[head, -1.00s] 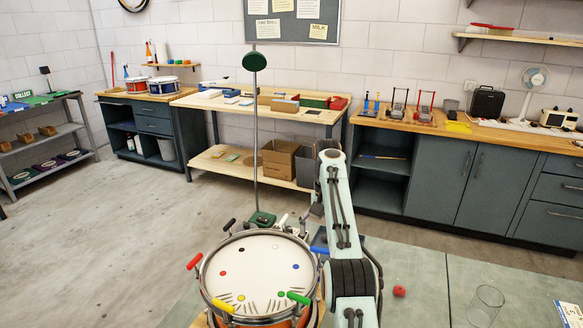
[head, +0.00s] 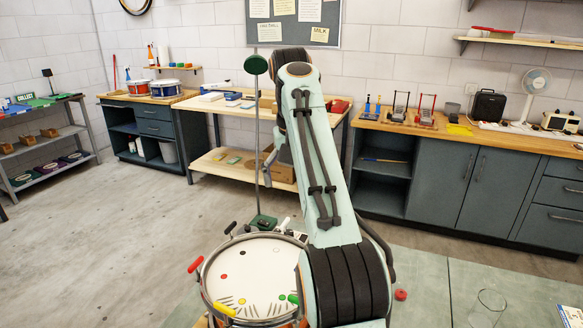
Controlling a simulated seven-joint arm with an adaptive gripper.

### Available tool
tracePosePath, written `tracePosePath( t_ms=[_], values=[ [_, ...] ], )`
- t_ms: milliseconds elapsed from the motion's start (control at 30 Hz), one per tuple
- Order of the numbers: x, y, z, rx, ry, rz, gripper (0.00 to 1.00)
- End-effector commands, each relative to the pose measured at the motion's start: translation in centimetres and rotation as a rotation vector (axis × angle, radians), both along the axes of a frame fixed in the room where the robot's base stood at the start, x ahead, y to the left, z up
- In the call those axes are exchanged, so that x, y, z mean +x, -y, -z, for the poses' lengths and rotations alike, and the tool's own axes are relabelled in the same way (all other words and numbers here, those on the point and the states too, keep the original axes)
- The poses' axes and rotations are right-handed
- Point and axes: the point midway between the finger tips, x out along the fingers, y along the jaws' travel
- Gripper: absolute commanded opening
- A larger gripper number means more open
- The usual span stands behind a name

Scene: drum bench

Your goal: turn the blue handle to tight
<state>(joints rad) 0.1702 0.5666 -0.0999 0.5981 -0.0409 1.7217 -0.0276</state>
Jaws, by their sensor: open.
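The drum (head: 256,275) stands at the lower middle of the head view, with a white head and coloured dots. Around its rim are a red handle (head: 195,264), a yellow handle (head: 224,309), a green handle (head: 293,298) and a black handle (head: 230,227). The blue handle is not visible; my arm covers the right side of the rim. My gripper (head: 269,174) shows in part at the far end of my arm, raised above and beyond the drum. It is open and apart from the drum; most of it is hidden.
A green disc on a thin pole (head: 257,130) rises behind the drum, close to my gripper in the picture. A red ball (head: 401,295) and a clear glass (head: 487,308) are on the bench at right. A wooden table (head: 215,105) and cabinets (head: 490,190) line the wall.

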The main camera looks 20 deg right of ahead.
Motion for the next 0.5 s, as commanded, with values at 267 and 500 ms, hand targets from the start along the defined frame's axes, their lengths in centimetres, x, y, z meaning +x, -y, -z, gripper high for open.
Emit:
tracePosePath(
  t_ms=[267, 500],
  values=[
    [-2.9, -1.5, -3.0, -0.053, 0.045, -0.151, 0.83],
    [-3.6, -1.8, -3.4, -0.065, 0.054, -0.188, 0.83]
  ],
)
